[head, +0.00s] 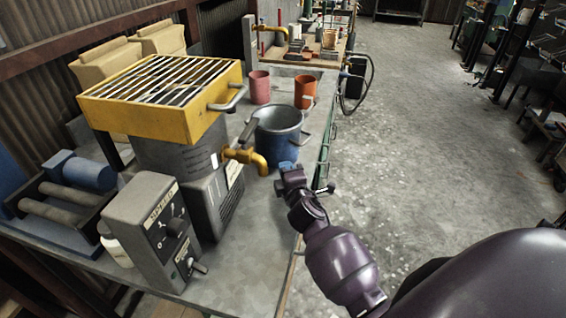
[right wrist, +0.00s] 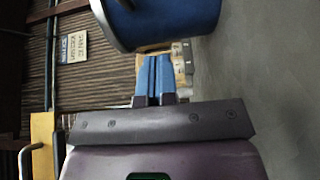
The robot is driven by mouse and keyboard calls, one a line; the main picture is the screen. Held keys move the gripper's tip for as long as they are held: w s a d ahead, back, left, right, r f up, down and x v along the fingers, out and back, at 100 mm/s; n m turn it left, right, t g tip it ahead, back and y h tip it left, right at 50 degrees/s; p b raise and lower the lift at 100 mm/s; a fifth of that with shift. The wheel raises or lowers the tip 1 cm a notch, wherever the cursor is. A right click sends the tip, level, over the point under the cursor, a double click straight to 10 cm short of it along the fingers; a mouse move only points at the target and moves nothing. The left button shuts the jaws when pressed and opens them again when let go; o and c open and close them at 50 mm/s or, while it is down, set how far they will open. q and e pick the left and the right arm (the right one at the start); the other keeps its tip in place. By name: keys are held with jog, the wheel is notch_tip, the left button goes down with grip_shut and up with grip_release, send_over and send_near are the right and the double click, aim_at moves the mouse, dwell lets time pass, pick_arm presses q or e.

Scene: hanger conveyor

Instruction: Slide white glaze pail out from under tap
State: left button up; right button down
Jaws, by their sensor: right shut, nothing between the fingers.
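A blue pail (head: 277,146) with a grey rim and interior stands upright on the bench beside the yellow tap (head: 247,158), with a handle on its right side. No white pail shows, and whether the contents are white cannot be told. The tap comes off the grey machine; its spout ends in front of the pail, as seen from here. My right gripper (head: 288,168) is just in front of the pail, with its fingers closed and empty. In the right wrist view the blue fingertips (right wrist: 153,78) are together, and the pail (right wrist: 165,22) is above them. My left gripper is out of view.
A pink cup (head: 259,87) and an orange cup (head: 305,91) stand behind the pail. A yellow slatted hopper (head: 160,95) tops the machine on the left. A grey control box (head: 152,232) stands in front. Bare bench (head: 245,255) lies in the foreground, its edge at right.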

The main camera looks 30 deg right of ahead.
jog(key=v, duration=0.6)
jog(key=shift+s, duration=0.25)
jog(key=c, duration=1.8)
grip_release()
jog(key=shift+c, duration=0.2)
jog(key=shift+o, duration=2.4)
jog(key=shift+s+d+f+m+g+h, duration=0.15)
jog(key=shift+s+m+g+h, duration=0.15)
jog(key=shift+s+m, duration=0.1)
jog(key=shift+o, duration=0.7)
jog(key=s+d+f+m+g, duration=0.1)
jog(key=s+f+m+g, duration=0.1)
jog(key=s+m, duration=0.3)
jog(key=shift+s+d+f+m+g+h, duration=0.15)
jog(key=shift+s+d+m+g+h, duration=0.2)
jog(key=shift+s+g, duration=0.4)
jog(key=s+a+f+m+g+y, duration=0.3)
jog(key=s+a+m+g, duration=0.1)
jog(key=s, duration=0.5)
jog(key=s+a+f+m+g+y, duration=0.2)
jog(key=s+a+f+m+g, duration=0.15)
jog(key=s, duration=0.45)
notch_tip(320, 180, down, 7)
jog(key=w+t+y, duration=0.1)
jog(key=w+t, duration=0.2)
jog(key=t, duration=0.2)
jog(key=shift+a+t, duration=0.3)
